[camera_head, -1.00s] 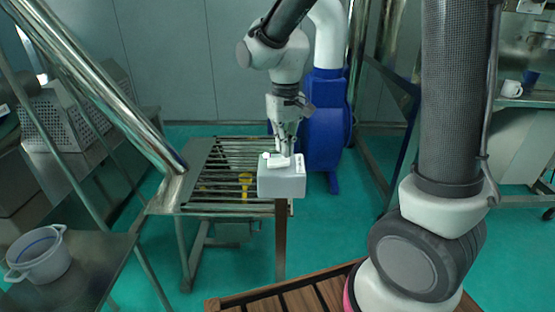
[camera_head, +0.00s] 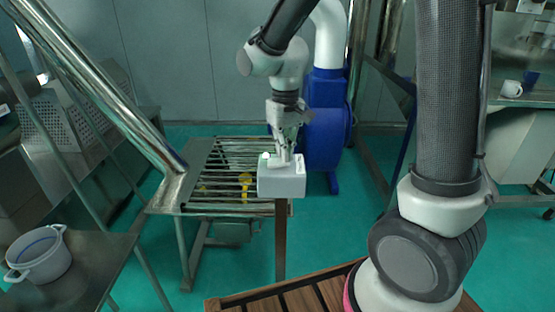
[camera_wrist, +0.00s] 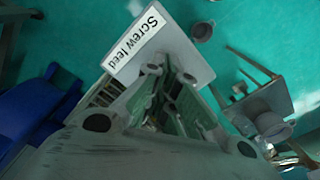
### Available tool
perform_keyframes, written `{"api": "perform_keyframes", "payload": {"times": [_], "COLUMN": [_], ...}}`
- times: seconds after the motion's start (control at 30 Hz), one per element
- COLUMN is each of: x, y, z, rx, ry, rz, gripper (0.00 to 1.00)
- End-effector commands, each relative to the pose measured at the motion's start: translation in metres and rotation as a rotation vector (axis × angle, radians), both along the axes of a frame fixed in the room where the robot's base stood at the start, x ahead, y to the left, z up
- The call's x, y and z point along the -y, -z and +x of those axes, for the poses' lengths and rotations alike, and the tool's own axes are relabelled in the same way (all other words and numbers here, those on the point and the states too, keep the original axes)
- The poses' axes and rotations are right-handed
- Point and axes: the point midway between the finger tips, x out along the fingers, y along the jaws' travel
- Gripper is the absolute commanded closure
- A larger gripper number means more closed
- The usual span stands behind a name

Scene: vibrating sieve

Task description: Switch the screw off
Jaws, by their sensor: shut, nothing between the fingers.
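A grey switch box (camera_head: 282,184) stands on a brown post in front of the sieve grate. In the wrist view the box (camera_wrist: 185,48) bears a white label (camera_wrist: 140,38) reading "Screw feed". A small white piece, perhaps the switch, and a pale round knob (camera_head: 265,156) show on its top. My gripper (camera_head: 286,158) points down at the top of the box, its fingers shut and empty. The fingers (camera_wrist: 165,90) cover much of the box top in the wrist view. Whether they touch the switch, and its position, I cannot tell.
The slatted metal sieve (camera_head: 215,170) lies behind and left of the box. A blue machine (camera_head: 325,130) stands behind it. A white pot (camera_head: 38,258) sits on a metal table at left. Green floor (camera_head: 335,225) is open to the right of the post.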

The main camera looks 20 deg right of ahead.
Motion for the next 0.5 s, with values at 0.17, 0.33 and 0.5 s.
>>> {"api": "perform_keyframes", "payload": {"times": [0.17,0.33,0.5], "x": [0.0000,0.0000,0.0001], "y": [0.0029,0.0054,0.0073], "z": [-0.0001,-0.0002,-0.0003], "rx": [0.000,-0.001,-0.001], "ry": [0.000,0.000,0.000], "rz": [0.000,0.000,0.000], "gripper": [1.00,1.00,1.00]}}
